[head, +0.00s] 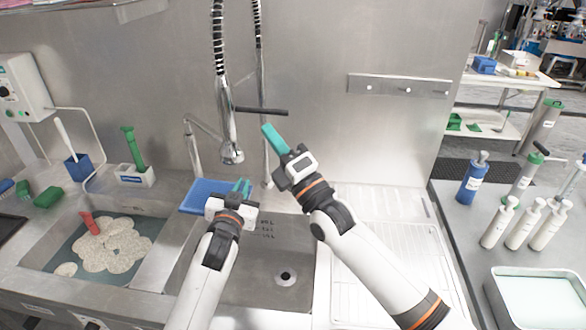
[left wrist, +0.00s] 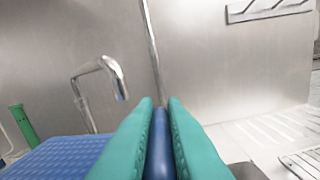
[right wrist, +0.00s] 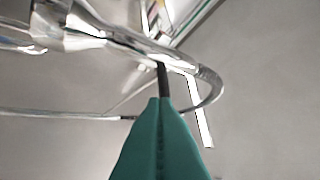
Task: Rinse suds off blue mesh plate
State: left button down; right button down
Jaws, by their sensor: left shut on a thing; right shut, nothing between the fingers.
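The blue mesh plate (head: 205,194) is held over the left edge of the right sink basin (head: 262,262). It also shows at the lower left of the left wrist view (left wrist: 55,157). My left gripper (head: 241,187) is shut on its rounded blue edge or handle (left wrist: 158,158). No suds can be made out on the visible part. The chrome spray head (head: 231,153) hangs just above and beyond the plate, with no water visible. My right gripper (head: 270,134) is shut and empty, its tips just below the black lever (head: 262,111); contact is unclear. The lever shows above the tips in the right wrist view (right wrist: 162,80).
The left basin holds water with foam (head: 112,246) and a red-handled item (head: 90,222). A curved chrome tap (head: 193,145) stands behind the plate. Bottles (head: 500,222) stand on the right counter.

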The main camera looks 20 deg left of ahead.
jog(key=s+f, duration=0.1)
jog(key=s, duration=0.1)
jog(key=m+g+h, duration=0.3)
jog(key=m+h, duration=0.1)
jog(key=m, duration=0.1)
send_near(262, 110)
jog(key=d+r, duration=0.2)
jog(key=s+d+r+m+g+h, duration=0.2)
jog(key=s+r+m+g+h, duration=0.15)
jog(key=r, duration=0.25)
jog(key=shift+t+h, duration=0.45)
jog(key=shift+h, duration=0.1)
jog(key=x, duration=1.2)
jog(key=shift+w+d+f, duration=0.35)
jog(key=shift+w+f, duration=0.3)
jog(key=shift+w, duration=0.1)
jog(key=shift+a, duration=0.1)
